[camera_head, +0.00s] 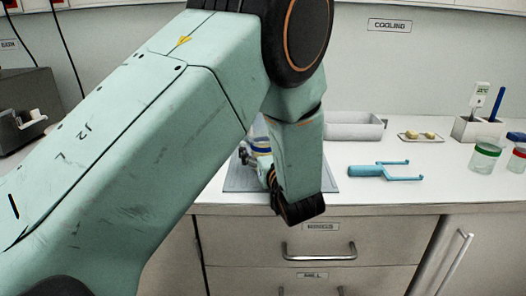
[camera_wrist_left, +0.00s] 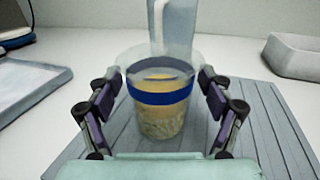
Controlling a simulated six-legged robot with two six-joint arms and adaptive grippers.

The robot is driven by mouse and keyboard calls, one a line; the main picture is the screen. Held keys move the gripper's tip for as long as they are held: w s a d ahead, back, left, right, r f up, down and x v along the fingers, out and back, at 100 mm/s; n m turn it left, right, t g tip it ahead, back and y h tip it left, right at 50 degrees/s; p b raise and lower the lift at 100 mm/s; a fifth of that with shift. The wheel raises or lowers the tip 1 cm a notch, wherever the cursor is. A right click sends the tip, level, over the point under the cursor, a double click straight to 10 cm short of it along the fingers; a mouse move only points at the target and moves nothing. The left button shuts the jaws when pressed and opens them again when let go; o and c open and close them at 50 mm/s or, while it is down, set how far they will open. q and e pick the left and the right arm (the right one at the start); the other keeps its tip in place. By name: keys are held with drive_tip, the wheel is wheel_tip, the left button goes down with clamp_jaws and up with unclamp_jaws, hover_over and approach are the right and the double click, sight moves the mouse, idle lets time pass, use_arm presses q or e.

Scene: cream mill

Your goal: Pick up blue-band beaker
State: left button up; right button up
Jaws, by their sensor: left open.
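The blue-band beaker (camera_wrist_left: 160,122) is clear, with a wide rim, a dark blue band and pale yellow-tan contents. It stands upright on a grey grooved mat (camera_wrist_left: 265,120). My left gripper (camera_wrist_left: 158,90) is open, with one finger on each side of the beaker at about band height. Small gaps seem to remain between the pads and the beaker. In the head view the beaker (camera_head: 262,150) shows only partly behind my left arm, and the left gripper (camera_head: 257,163) is mostly hidden there. My right gripper is out of view.
A pale bin (camera_head: 352,126) stands behind the mat, and a tall translucent object (camera_wrist_left: 172,25) stands behind the beaker. To the right are a teal forked tool (camera_head: 375,171), a small tray (camera_head: 420,138), a green-band beaker (camera_head: 486,152) and a red-band beaker (camera_head: 518,157). Drawers lie below the counter.

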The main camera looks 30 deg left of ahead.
use_arm(q)
drive_tip(key=shift+f, duration=0.1)
drive_tip(key=shift+s+d+r, duration=0.15)
drive_tip(key=shift+r, duration=0.05)
drive_tip(key=c, duration=0.4)
drive_tip(key=shift+f, duration=0.1)
drive_tip(key=c, duration=0.9)
drive_tip(key=shift+c, duration=0.2)
